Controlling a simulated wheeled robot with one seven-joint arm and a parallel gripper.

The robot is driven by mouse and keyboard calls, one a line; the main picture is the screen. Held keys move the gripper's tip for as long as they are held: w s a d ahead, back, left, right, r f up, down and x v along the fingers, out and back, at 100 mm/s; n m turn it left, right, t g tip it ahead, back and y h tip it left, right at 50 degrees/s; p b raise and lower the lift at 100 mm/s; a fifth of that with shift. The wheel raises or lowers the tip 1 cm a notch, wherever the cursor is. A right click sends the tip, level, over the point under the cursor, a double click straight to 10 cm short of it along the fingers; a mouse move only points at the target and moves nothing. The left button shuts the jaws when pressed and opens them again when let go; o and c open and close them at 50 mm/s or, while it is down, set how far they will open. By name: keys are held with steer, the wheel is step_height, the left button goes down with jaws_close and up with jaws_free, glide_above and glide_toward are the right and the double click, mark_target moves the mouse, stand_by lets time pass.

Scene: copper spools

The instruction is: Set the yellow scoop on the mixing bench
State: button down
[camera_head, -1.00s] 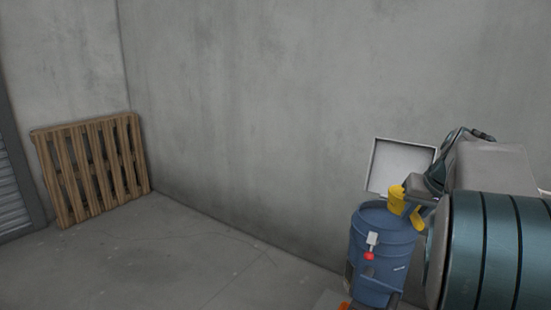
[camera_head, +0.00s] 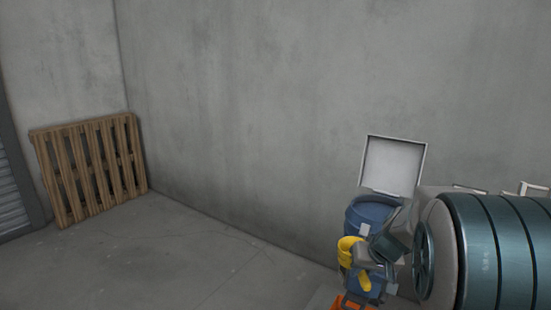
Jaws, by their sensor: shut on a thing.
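The yellow scoop (camera_head: 348,251) is at the lower right, in front of the blue drum. My gripper (camera_head: 362,258) is shut on it, with my arm reaching in from the right edge. The scoop appears held up in the air; its lower part overlaps orange and blue things behind or below it. My fingertips are small and partly hidden by the scoop and the wrist. I cannot make out the mixing bench for certain.
The blue drum (camera_head: 368,213) stands near the wall, partly covered by my arm. A white-grey square panel (camera_head: 393,166) rises behind it. An orange thing (camera_head: 352,301) is at the bottom edge. A wooden pallet (camera_head: 91,170) leans at the far left. The floor between is clear.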

steer(key=s+a+f+n, duration=0.1)
steer(key=a+f, duration=0.5)
steer(key=f, duration=0.4)
steer(key=shift+a+f+y, duration=0.3)
steer(key=shift+a+f, duration=0.05)
steer(key=shift+a, duration=0.05)
